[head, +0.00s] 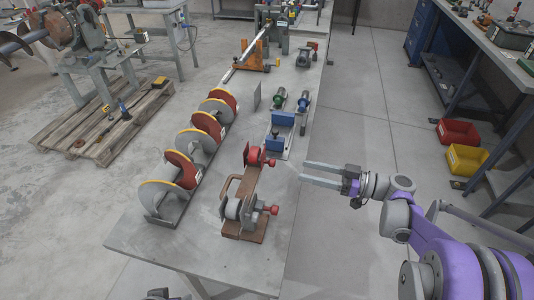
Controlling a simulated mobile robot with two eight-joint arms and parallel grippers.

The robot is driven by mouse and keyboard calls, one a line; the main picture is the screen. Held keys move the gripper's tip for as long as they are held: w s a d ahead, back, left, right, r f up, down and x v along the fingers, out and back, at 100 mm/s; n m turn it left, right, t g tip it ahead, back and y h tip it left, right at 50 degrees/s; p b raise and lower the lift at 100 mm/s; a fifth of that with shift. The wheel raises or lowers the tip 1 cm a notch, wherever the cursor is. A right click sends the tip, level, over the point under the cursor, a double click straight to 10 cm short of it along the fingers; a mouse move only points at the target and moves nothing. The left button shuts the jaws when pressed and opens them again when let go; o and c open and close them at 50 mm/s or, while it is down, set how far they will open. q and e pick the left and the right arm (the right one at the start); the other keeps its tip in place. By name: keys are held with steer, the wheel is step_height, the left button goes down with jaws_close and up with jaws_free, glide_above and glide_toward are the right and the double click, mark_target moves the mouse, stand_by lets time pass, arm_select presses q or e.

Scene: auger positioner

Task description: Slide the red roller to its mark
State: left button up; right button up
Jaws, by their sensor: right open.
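A small red roller (254,156) sits at the far end of a brown-based fixture (243,235) on the grey table. The fixture has a brown curved handle, a pale grey drum (233,208) at its near end and red knobs (274,210) on its right side. I cannot make out the roller's mark. My right gripper (304,173) is open and empty, to the right of the fixture. Its two long grey fingers point left toward the fixture, apart from the roller in the picture.
A red and grey auger (181,170) stands along the table's left side. A blue clamp block (281,130), green and blue cylinders and an orange-based tool (251,62) are farther back. Red (458,131) and yellow (467,159) bins lie at right. The near table end (180,245) is bare.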

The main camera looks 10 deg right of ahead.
mark_target(273, 161)
steer(key=x, duration=1)
steer(key=shift+a+r, duration=0.1)
steer(key=shift+a, duration=0.25)
jaws_close()
stand_by(1.0)
